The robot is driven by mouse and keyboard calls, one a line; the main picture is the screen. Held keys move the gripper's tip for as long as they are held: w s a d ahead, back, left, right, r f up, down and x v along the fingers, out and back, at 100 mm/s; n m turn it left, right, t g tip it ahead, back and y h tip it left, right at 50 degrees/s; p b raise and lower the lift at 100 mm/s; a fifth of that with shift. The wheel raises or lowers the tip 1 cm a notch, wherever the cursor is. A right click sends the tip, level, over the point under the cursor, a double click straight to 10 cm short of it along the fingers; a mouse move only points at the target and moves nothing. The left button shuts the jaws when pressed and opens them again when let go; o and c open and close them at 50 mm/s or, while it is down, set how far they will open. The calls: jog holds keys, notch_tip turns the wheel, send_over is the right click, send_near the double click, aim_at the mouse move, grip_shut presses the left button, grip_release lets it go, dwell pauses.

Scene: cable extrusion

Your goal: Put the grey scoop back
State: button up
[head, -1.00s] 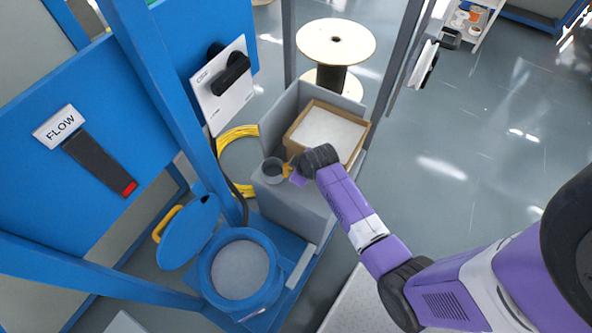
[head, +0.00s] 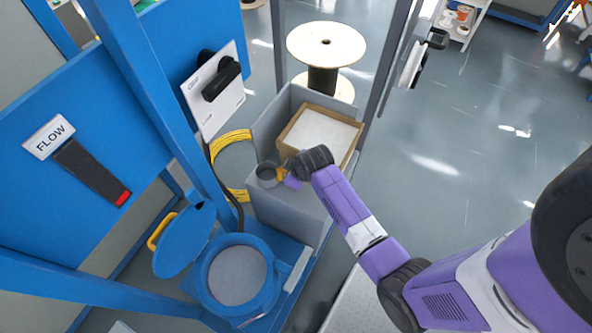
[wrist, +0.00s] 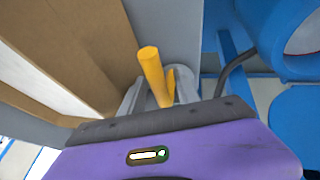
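The grey scoop (head: 267,174) is a small round cup with a yellow handle. In the head view it is at the front-left of the grey bin, over or on its flat ledge (head: 285,205); contact is unclear. My gripper (head: 288,174) is just right of the cup, at the handle. In the wrist view the yellow handle (wrist: 152,75) rises in front of my gripper (wrist: 160,95), between pale grey parts. I cannot tell whether the fingers press on it. The cup is mostly hidden there.
A cardboard box (head: 322,130) with pale contents sits in the bin behind my gripper. A blue hopper with an open lid (head: 185,240) stands at the front left. A blue post (head: 165,120), a yellow cable coil (head: 230,150) and a wooden spool (head: 326,42) are nearby.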

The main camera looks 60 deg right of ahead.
jog(key=v, duration=1.1)
jog(key=s+a+r+t, duration=0.3)
jog(key=s+a+t, duration=0.2)
jog(key=s+a, duration=0.6)
jog(key=s+a+r+t+y, duration=0.1)
jog(key=s+a+r, duration=0.3)
jog(key=r, duration=0.5)
jog(key=s+a+r+m+t+y, duration=0.1)
jog(key=s+a+r+t, duration=0.3)
jog(key=r, duration=0.5)
jog(key=shift+s+a+m, duration=0.3)
jog(key=shift+s+a, duration=0.05)
jog(key=shift+s, duration=0.25)
